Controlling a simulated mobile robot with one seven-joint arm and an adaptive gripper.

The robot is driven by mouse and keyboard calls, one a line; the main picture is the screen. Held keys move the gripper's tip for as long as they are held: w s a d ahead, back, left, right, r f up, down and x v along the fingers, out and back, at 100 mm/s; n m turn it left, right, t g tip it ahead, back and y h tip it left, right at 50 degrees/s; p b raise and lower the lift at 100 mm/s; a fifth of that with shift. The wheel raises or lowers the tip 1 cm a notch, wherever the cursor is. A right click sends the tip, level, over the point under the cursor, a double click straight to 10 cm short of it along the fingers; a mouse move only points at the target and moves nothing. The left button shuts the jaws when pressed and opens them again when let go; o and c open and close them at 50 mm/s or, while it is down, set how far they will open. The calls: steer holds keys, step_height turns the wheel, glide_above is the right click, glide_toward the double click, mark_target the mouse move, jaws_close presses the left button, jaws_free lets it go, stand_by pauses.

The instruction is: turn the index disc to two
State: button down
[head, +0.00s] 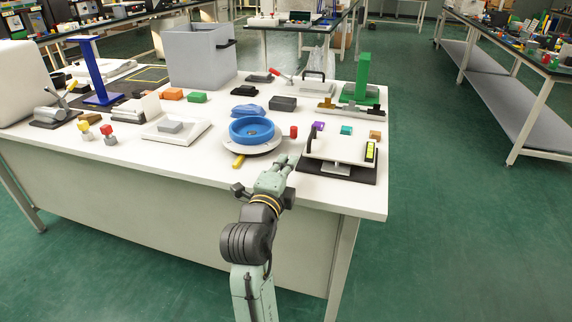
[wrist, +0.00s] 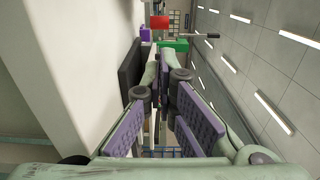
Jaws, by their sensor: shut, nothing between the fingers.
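The index disc looks to be the round white plate (head: 266,148) near the middle of the table's front side. A blue round bowl-like part (head: 251,130) sits on it, and a yellow handle (head: 238,161) sticks out toward the table's front edge. Numbers on it are too small to read. My gripper (head: 286,161) is shut and empty, at the front edge of the table, right of the disc and apart from the yellow handle. Its fingers (wrist: 164,62) also show in the wrist view, where I cannot make out the disc.
A white device on a black base (head: 338,171) stands close right of my gripper. A red block (head: 294,131) and a purple piece (head: 318,126) lie behind. A white tray with a grey block (head: 170,127) is left of the disc. Open floor lies right of the table.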

steer(key=a+h+p, duration=0.1)
steer(key=w+m+g+h+p, duration=0.1)
steer(key=p, duration=0.1)
steer(key=shift+w+a+r+m, duration=0.15)
steer(key=shift+a+r+m, duration=0.15)
steer(key=shift+a+r, duration=0.1)
steer(key=shift+w+a+r+m+g+h+p, duration=0.1)
steer(key=shift+w+a+m+g+h+p, duration=0.25)
steer(key=shift+h+p, duration=0.35)
steer(key=p+x, duration=0.3)
steer(key=x, duration=0.5)
steer(key=shift+w+d, duration=0.2)
steer(key=shift+d, duration=0.15)
steer(key=shift+w+d, duration=0.2)
steer(key=shift+w, duration=0.3)
steer(key=shift+d, duration=0.1)
